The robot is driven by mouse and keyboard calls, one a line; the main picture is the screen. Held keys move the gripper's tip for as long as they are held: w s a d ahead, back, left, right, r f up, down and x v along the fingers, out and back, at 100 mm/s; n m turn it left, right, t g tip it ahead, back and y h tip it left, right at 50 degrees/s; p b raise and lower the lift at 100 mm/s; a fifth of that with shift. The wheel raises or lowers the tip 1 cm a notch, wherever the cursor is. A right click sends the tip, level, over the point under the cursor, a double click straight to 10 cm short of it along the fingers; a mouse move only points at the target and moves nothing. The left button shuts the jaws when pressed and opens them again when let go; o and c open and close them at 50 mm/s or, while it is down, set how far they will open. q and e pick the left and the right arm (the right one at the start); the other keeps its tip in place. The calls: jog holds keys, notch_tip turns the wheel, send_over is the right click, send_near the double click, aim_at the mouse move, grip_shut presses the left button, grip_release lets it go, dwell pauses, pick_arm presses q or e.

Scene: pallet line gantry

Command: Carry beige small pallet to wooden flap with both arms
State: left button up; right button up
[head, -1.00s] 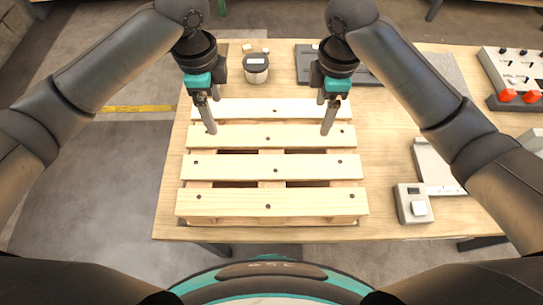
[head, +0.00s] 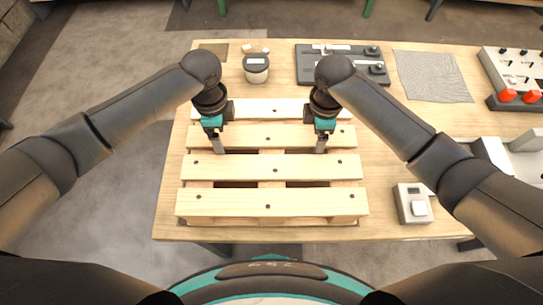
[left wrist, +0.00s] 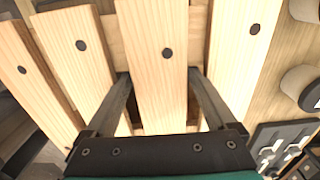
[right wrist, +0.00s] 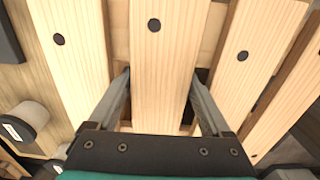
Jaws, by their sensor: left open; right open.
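The beige small pallet (head: 270,202) lies flat on the wooden table, its slats running left to right in the head view. My left gripper (head: 219,147) is open over the left part of the second slat from the far side. In the left wrist view its fingers stand on either side of that slat (left wrist: 160,60), tips at the gaps. My right gripper (head: 320,147) is open over the right part of the same slat. In the right wrist view its fingers also straddle the slat (right wrist: 160,70). I cannot make out a wooden flap.
A dark-lidded jar (head: 256,70) stands just behind the pallet. A dark tray with tools (head: 315,68) and a grey mat (head: 432,76) lie at the back. A small grey device (head: 413,203) stands right of the pallet. A switch box (head: 515,75) is at far right.

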pick_arm(q)
jog(key=c, duration=1.3)
pick_arm(e)
grip_shut()
pick_arm(q)
grip_shut()
jog(key=shift+r, duration=0.1)
pick_arm(e)
jog(key=shift+r, duration=0.1)
